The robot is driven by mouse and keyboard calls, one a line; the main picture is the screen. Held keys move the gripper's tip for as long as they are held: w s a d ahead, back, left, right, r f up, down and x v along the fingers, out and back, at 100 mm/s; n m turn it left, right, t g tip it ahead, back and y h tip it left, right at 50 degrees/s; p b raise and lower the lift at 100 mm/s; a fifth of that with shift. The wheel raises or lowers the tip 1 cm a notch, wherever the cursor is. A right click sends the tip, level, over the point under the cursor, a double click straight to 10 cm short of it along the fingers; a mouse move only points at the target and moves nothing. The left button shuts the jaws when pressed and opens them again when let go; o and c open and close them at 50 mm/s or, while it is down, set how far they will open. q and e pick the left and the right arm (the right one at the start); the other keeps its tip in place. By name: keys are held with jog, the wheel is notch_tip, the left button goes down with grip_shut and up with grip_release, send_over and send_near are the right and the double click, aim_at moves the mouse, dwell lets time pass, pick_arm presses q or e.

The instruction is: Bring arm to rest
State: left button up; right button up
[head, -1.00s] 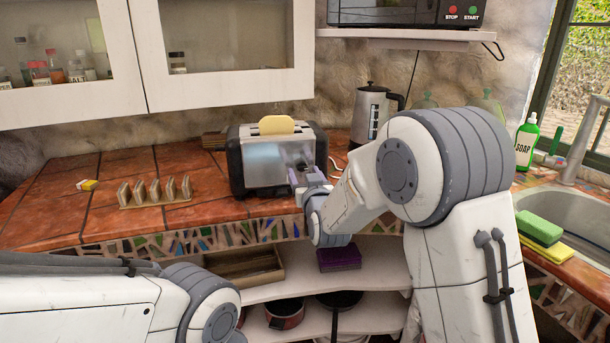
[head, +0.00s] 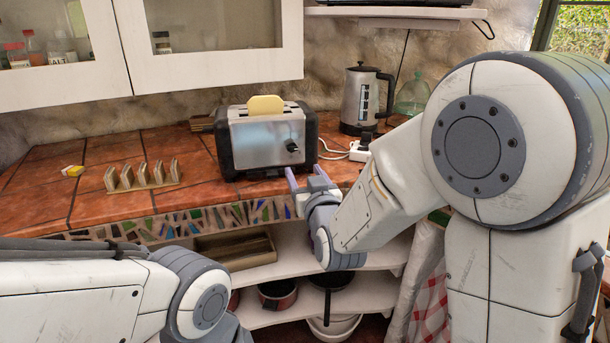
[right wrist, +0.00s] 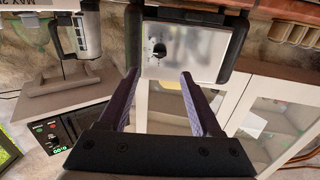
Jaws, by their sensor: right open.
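My right gripper (head: 306,176) is open and empty in front of the toaster's lower right corner, near the counter's front edge. Its two purple fingers also show in the right wrist view (right wrist: 160,88), pointing at the toaster with clear space between them. The toaster (head: 258,137) stands upright on the counter, with a bread slice (head: 265,105) sticking out of its top and a dark knob on its front. My left arm comes in at the lower left of the head view; its gripper is not seen.
A kettle (head: 361,100) stands behind right of the toaster, near a white socket and cord (head: 360,150). A toast rack (head: 143,176) and a small yellow item (head: 72,171) lie left. Below the counter are shelves with a wooden tray (head: 235,248) and pans (head: 277,293).

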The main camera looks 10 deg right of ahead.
jog(key=s+a+f+n+g+y, duration=0.2)
jog(key=s+a+f+g+y, duration=0.1)
jog(key=s+a+f+g, duration=0.35)
jog(key=s+a+f+n+g+h, duration=0.15)
jog(key=s+f+g, duration=0.25)
jog(key=s, duration=0.6)
jog(key=s+f+n+g, duration=0.25)
jog(key=s+g, duration=0.25)
jog(key=s, duration=0.6)
jog(key=s+d+g+h, duration=0.2)
jog(key=s+d+g, duration=0.15)
jog(key=s, duration=0.45)
notch_tip(320, 180, up, 16)
jog(key=t+p, duration=0.1)
jog(key=p, duration=1.5)
jog(key=shift+w+d+p, duration=0.15)
jog(key=shift+w+p, duration=0.2)
